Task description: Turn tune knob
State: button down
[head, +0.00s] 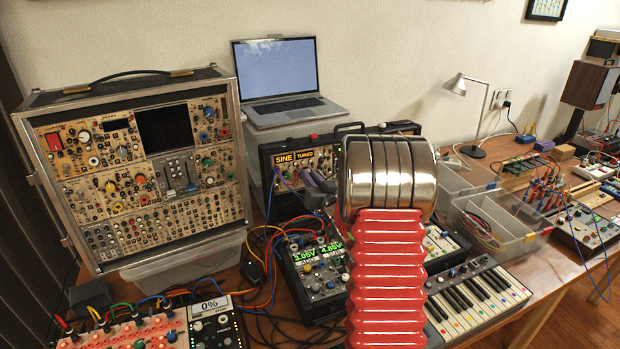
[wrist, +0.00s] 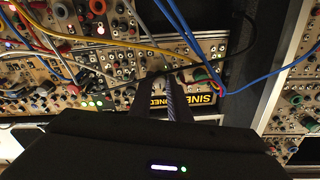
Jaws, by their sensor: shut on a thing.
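The rack case (head: 268,185) with a lit yellow SINE TUNED display (head: 293,157) stands at mid-table in the head view. My gripper (head: 312,180) is at its front panel, just below and right of the display, partly behind my arm. In the wrist view my gripper (wrist: 168,76) has its dark fingertips against the panel, beside the SINE TUNED display (wrist: 203,98), which looks rotated there. The fingers are shut on a small knob, taken to be the tune knob, which is mostly hidden between them.
Yellow and blue patch cables (wrist: 125,42) cross the panel close to my fingertips. A large synth case (head: 140,160) stands at left and a laptop (head: 285,80) behind. A small keyboard (head: 475,300), a voltage-display module (head: 315,280) and clear bins (head: 500,225) crowd the table.

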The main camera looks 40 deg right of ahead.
jog(key=shift+f, duration=0.1)
jog(key=c, duration=1.7)
grip_release()
jog(key=shift+o, duration=0.2)
jog(key=shift+s, duration=0.15)
jog(key=v, duration=1.3)
jog(key=shift+s, duration=0.25)
